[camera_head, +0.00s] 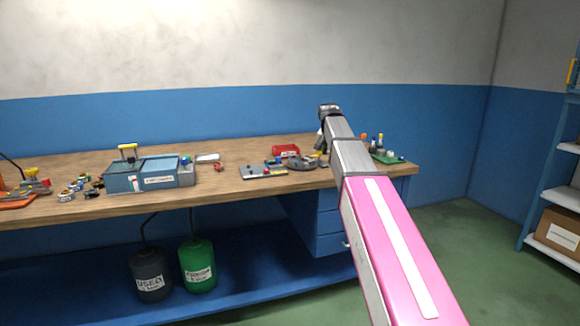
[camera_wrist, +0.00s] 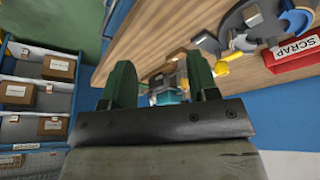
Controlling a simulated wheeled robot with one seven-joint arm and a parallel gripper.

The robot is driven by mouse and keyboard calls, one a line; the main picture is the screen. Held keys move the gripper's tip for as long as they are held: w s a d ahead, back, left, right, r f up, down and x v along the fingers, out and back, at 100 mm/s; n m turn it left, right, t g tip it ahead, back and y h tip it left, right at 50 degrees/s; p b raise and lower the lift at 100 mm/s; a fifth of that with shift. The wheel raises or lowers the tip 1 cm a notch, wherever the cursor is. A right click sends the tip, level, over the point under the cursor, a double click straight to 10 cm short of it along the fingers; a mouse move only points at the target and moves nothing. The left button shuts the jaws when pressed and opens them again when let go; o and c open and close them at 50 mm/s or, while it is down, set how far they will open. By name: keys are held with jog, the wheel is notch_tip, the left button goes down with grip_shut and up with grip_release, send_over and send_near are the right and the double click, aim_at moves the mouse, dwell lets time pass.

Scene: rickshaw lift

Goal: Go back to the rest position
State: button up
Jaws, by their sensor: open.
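My gripper (camera_wrist: 162,85) shows in the wrist view with its two green fingers spread apart, and I see nothing held between them. In the wrist view the fingers point toward the workbench edge, with some small parts visible beyond the gap. In the head view my pink and grey arm reaches up from the lower right toward the right end of the workbench (camera_head: 240,205). The fingers are hidden behind the arm's end there.
A blue toolbox (camera_head: 125,180), a red bin (camera_head: 286,150) and a grey tray (camera_head: 255,172) stand on the bench. A black drum (camera_head: 150,270) and a green drum (camera_head: 197,260) stand below. Shelves (camera_head: 560,197) with a cardboard box (camera_head: 560,232) are at right. Green floor between is clear.

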jog(key=s+d+f+n+g+y, duration=0.1)
jog(key=s+f+n+g, duration=0.1)
jog(key=s+f, duration=1.4)
jog(key=s+d+f+n+g+y, duration=0.1)
jog(key=s+f+n, duration=0.2)
jog(key=s+f, duration=1.3)
notch_tip(320, 180, down, 8)
jog(key=shift+r+g, duration=0.1)
jog(key=shift+g, duration=0.3)
